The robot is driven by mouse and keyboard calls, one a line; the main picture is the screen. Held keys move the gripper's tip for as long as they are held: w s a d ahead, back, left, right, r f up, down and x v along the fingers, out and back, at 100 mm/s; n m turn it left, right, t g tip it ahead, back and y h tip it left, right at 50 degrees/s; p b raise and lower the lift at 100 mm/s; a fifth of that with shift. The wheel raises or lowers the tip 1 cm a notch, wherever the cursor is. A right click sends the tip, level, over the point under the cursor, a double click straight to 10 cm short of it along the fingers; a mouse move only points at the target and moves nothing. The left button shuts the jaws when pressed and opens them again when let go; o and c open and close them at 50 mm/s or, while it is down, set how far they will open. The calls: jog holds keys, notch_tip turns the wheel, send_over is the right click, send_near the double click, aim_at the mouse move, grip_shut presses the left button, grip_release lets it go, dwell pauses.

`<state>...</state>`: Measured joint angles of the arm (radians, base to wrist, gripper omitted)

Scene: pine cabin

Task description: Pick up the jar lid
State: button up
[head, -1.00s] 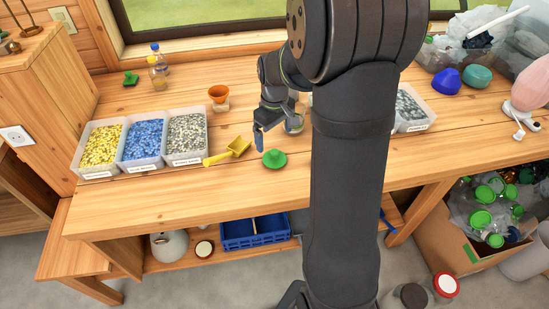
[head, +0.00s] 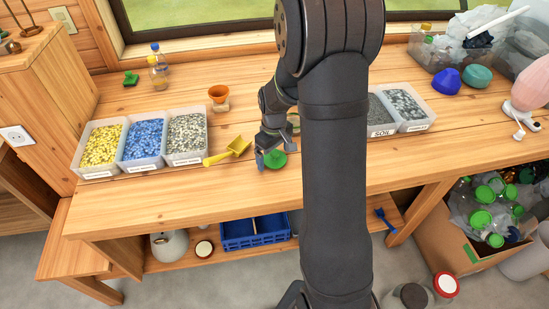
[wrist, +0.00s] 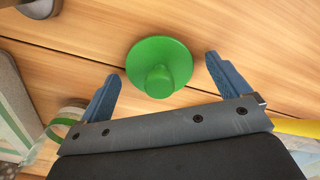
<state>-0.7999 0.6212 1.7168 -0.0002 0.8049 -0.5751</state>
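The jar lid (head: 278,160) is a green disc with a knob on top, lying on the wooden workbench (head: 190,200). In the wrist view the lid (wrist: 172,57) is fully in sight, with its knob towards the gripper. My gripper (head: 265,160) is low over the bench at the lid, partly overlapping it in the head view. In the wrist view its two blue fingers (wrist: 161,68) are spread wide, one on each side of the lid, with gaps between. The gripper is open and holds nothing.
A yellow scoop (head: 230,151) lies just left of the lid. Trays of yellow, blue and grey pellets (head: 143,142) stand further left. An orange funnel (head: 219,93) is behind. More grey-pellet trays (head: 403,107) stand right of my arm. The bench front is clear.

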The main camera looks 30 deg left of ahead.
jog(key=c, duration=0.9)
jog(key=shift+r, duration=0.1)
jog(key=shift+r, duration=0.35)
jog(key=r, duration=0.8)
jog(key=shift+w+r, duration=0.2)
jog(key=shift+r, duration=0.1)
jog(key=w+a+r, duration=0.1)
jog(key=w+r, duration=0.3)
jog(key=w, duration=0.3)
jog(key=w+a+r, duration=0.2)
jog(key=w+r, duration=0.1)
jog(key=w, duration=0.5)
jog(key=shift+d+f, duration=0.15)
jog(key=shift+f, duration=1.35)
jog(key=shift+d+f, duration=0.1)
jog(key=shift+f, duration=1.35)
